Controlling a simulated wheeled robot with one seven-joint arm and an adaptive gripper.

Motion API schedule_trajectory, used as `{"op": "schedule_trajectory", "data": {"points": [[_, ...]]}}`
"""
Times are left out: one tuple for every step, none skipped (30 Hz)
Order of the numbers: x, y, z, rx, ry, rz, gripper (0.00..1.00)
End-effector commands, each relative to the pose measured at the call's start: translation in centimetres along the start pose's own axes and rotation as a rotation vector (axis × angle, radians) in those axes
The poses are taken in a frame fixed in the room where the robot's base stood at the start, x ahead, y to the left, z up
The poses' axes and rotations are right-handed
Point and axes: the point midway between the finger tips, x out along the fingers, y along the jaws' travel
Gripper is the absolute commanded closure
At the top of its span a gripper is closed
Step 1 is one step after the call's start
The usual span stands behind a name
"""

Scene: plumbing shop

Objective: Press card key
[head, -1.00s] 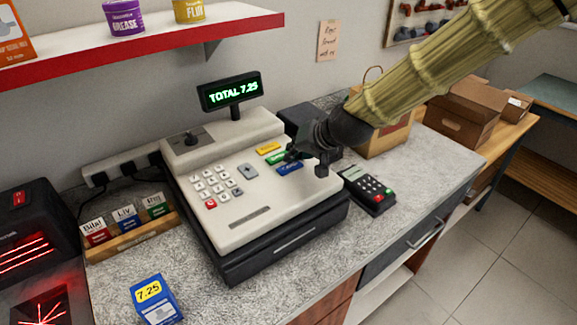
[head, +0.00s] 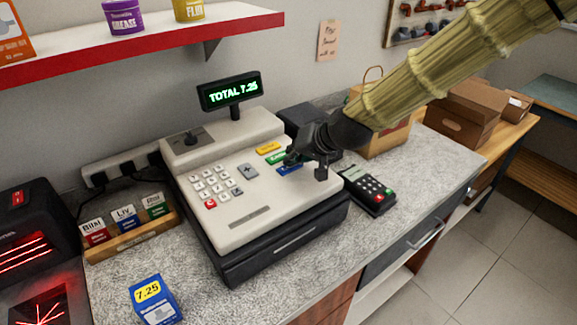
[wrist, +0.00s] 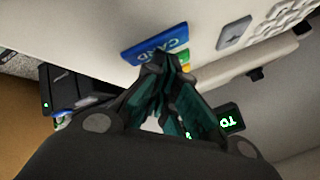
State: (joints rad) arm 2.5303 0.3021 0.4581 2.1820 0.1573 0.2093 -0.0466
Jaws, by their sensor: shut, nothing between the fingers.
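The blue card key (head: 289,170) is on the sloped top of the cream cash register (head: 237,205), below a green key (head: 277,158) and a yellow key (head: 268,148). In the wrist view the key (wrist: 155,44) reads "CARD". My gripper (head: 290,161) is shut and empty, its tips at the blue and green keys and hiding part of them. In the wrist view the tips (wrist: 166,60) are beside the lower edge of the card key. I cannot tell whether they touch it.
A card terminal (head: 367,190) lies just right of the register. A paper bag (head: 385,140) and cardboard boxes (head: 465,112) stand behind it. A blue box marked 7.25 (head: 156,300) is at front left. A red-edged shelf (head: 150,38) hangs above.

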Motion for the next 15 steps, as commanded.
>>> {"op": "schedule_trajectory", "data": {"points": [[0.06, 0.05, 0.05, 0.000, 0.000, 0.000, 1.00], [0.08, 0.06, 0.06, 0.000, 0.000, 0.000, 1.00], [0.08, 0.06, 0.06, 0.000, 0.000, 0.000, 1.00], [0.06, 0.05, 0.05, 0.000, 0.000, 0.000, 1.00], [0.06, 0.05, 0.05, 0.000, 0.000, 0.000, 1.00], [0.05, 0.04, 0.04, 0.000, 0.000, 0.000, 1.00], [0.02, 0.02, 0.02, 0.000, 0.000, 0.000, 1.00], [-0.02, -0.01, -0.01, 0.000, 0.000, 0.000, 1.00], [-0.10, -0.06, -0.07, 0.000, 0.000, 0.000, 1.00], [-0.17, -0.12, -0.13, 0.000, 0.000, 0.000, 1.00], [-0.25, -0.17, -0.19, 0.000, 0.000, 0.000, 1.00], [-0.37, -0.26, -0.27, 0.000, 0.000, 0.000, 1.00], [-0.46, -0.33, -0.34, 0.000, 0.000, 0.000, 1.00], [-0.55, -0.39, -0.41, 0.000, 0.000, 0.000, 1.00], [-0.64, -0.46, -0.48, 0.000, 0.000, 0.000, 1.00]]}}
